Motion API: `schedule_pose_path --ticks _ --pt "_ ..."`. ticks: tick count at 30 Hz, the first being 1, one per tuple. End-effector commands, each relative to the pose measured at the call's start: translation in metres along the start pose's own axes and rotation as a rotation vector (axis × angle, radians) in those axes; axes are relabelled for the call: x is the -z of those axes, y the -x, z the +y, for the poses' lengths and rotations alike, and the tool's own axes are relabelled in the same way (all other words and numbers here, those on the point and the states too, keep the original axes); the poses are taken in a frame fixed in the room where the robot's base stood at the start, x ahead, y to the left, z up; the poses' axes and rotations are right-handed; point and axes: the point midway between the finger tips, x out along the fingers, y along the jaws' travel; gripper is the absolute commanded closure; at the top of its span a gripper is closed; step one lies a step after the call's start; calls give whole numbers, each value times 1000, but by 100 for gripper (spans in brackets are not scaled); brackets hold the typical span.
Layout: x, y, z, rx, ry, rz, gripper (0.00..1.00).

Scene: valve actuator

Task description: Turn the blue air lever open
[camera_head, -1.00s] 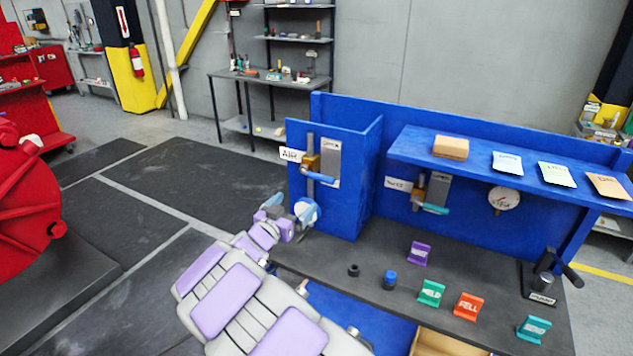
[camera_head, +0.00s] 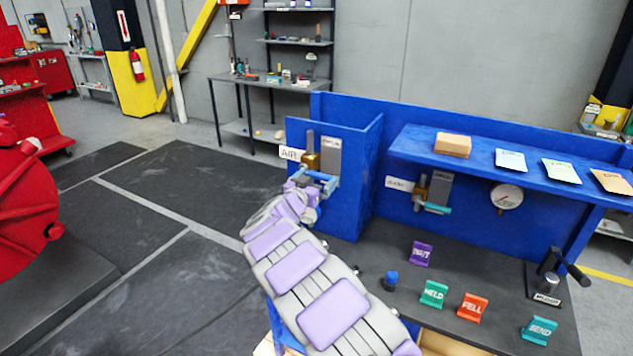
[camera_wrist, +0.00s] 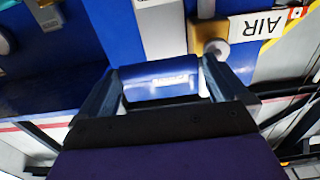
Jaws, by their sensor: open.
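The blue air lever (camera_head: 318,177) sits on the brass valve (camera_head: 310,161) on the blue panel, beside the AIR label (camera_head: 290,153). In the wrist view the blue lever (camera_wrist: 158,79) lies crosswise between the two fingers of my gripper (camera_wrist: 160,90). The fingers are apart, one at each end of the visible lever section. I cannot tell whether either finger touches it. In the head view my gripper (camera_head: 311,181) is at the lever, and my wrist partly hides the area below it.
A second valve with a teal lever (camera_head: 433,208) is on the back panel to the right, near a gauge (camera_head: 507,197). A shelf (camera_head: 480,160) with a box and cards juts out above. Colored tags and a black hand lever (camera_head: 566,265) stand on the bench.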

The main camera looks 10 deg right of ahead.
Motion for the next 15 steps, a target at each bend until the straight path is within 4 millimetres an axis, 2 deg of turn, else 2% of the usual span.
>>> schedule_pose_path --ticks 9,15 --pt "0 -2 0 0 1 0 0" --pt "0 -2 0 1 1 0 19"
